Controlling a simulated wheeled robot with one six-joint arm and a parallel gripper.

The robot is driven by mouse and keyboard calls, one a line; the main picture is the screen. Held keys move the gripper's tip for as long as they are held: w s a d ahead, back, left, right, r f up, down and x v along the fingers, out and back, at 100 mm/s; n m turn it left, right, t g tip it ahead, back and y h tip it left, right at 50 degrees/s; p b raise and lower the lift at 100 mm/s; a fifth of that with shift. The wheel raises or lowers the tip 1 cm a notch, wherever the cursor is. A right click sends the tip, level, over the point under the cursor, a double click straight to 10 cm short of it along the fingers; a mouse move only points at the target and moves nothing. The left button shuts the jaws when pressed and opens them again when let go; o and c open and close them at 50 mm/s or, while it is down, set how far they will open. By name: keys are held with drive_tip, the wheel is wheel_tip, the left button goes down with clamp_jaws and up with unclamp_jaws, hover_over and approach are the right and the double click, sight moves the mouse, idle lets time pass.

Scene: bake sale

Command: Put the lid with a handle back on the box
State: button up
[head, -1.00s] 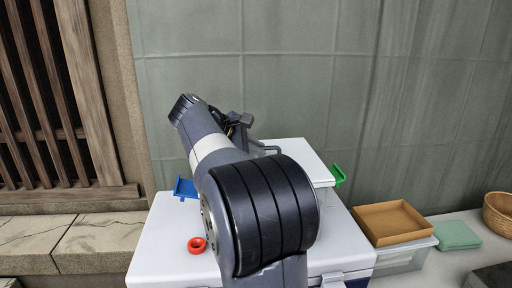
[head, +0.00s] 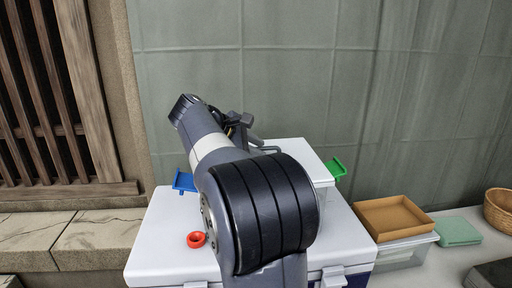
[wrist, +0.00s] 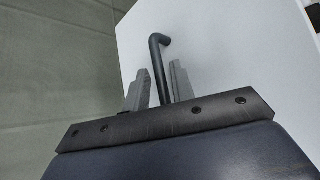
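The white lid (head: 294,152) shows behind my arm in the head view, on top of a pale box (head: 324,198). Much of both is hidden by my arm, so I cannot tell how squarely the lid sits. A blue latch (head: 184,181) and a green latch (head: 335,169) stick out at the box's sides. In the wrist view the lid's dark bent handle (wrist: 159,62) rises from its white top (wrist: 235,60). My gripper (wrist: 158,82) has its two grey fingers on either side of the handle, with a visible gap at the left finger. It looks open.
The box stands on a white cooler (head: 160,235). A red ring (head: 196,239) lies on the cooler at left. A wall is close behind.

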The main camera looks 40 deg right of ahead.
drive_tip(key=shift+o, duration=1.1)
drive_tip(key=b+v, duration=0.1)
drive_tip(key=v, duration=0.9)
drive_tip(key=shift+a+r, duration=0.3)
drive_tip(key=p+x, duration=0.1)
drive_tip(key=x, duration=1)
drive_tip(key=shift+a+r+p, duration=0.1)
drive_tip(key=shift+r+p, duration=0.25)
drive_tip(key=shift+r, duration=0.1)
drive_tip(key=shift+w+f, duration=0.1)
drive_tip(key=shift+f, duration=0.1)
